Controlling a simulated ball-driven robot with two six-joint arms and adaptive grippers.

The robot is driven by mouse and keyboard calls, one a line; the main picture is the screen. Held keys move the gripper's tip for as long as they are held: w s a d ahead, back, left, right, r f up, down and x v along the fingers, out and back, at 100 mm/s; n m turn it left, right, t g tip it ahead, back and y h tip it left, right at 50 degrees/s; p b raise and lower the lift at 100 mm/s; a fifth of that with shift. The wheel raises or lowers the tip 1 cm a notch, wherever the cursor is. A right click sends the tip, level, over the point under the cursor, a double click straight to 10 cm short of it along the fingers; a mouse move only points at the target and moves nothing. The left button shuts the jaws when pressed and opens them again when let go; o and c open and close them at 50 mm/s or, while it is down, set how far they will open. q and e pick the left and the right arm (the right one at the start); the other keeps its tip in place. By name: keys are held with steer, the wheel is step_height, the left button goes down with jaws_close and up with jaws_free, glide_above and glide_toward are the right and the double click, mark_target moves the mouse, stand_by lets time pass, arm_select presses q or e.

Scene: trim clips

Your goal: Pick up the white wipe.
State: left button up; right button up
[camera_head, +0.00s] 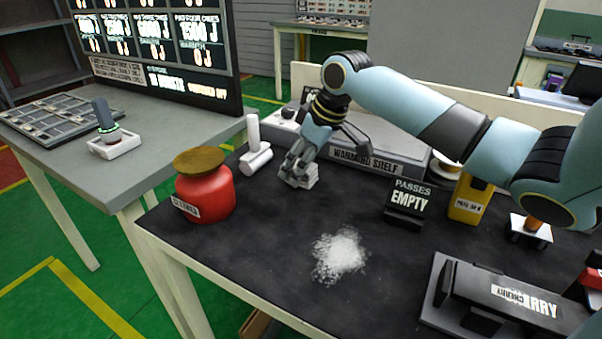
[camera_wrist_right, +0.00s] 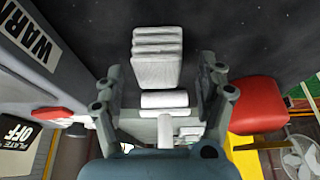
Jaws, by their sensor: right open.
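The white wipe (camera_head: 307,181) is a small, folded, ridged block on the dark table, partly hidden by my right gripper (camera_head: 297,168) in the head view. In the right wrist view the wipe (camera_wrist_right: 157,58) lies at the top middle, around and just beyond the gap between the fingertips. My right gripper (camera_wrist_right: 163,88) is open, with one finger on each side of that gap and clear space beside the wipe. I cannot tell how high the fingertips are above the table. My left gripper is not in view.
A white T-shaped tool (camera_head: 256,158) stands left of the gripper. A red pot (camera_head: 205,195) is further left. The grey warming shelf (camera_head: 380,150) is close behind. White powder (camera_head: 340,255) lies in front. A black "EMPTY" sign (camera_head: 409,201) stands to the right.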

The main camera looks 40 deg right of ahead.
steer(key=shift+w+f, duration=0.2)
steer(key=shift+f, duration=0.35)
steer(key=c, duration=1)
steer(key=shift+c, duration=0.2)
steer(key=shift+r, duration=0.15)
